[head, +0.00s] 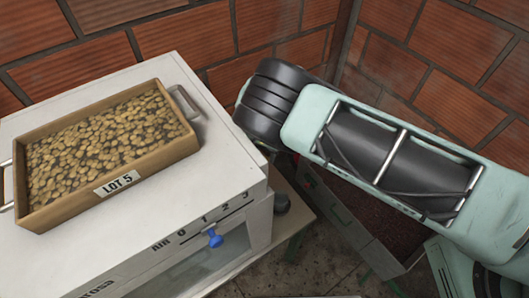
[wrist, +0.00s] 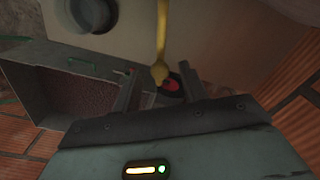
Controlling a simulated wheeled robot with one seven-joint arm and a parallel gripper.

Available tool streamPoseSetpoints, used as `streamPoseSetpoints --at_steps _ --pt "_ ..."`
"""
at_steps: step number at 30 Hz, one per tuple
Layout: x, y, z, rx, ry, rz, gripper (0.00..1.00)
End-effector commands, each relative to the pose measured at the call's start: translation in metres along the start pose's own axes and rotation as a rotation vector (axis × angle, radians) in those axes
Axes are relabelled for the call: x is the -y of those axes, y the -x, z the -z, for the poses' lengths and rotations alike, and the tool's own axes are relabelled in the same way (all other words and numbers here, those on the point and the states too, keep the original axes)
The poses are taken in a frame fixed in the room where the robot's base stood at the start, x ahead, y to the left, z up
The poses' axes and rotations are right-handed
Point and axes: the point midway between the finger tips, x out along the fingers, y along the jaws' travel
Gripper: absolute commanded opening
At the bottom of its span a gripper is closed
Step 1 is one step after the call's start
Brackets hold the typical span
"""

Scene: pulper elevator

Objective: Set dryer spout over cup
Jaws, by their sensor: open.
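The pale dryer (head: 235,235) fills the lower left of the head view, with a blue knob (head: 215,239) on its "AIR 0 1 2 3" scale. In the wrist view my gripper (wrist: 162,88) is open. A yellow rod with a rounded end (wrist: 160,72) shows between its two fingers; I cannot tell whether it is the spout or whether the fingers touch it. A round red and dark thing (wrist: 174,88) lies just beyond, partly hidden by the right finger. I cannot make out a cup for certain. My gripper is hidden in the head view.
Brick walls (head: 435,70) close off the back.

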Motion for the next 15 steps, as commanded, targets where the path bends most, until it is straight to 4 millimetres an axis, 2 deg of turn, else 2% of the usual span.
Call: streamPoseSetpoints --at_steps 11,12,15 --pt "-0.0002 -0.0057 -0.0001 0.000 0.000 0.000 0.43" --pt "-0.0002 -0.0056 -0.0001 0.000 0.000 0.000 0.37" --pt "-0.0002 -0.0055 -0.0001 0.000 0.000 0.000 0.10"
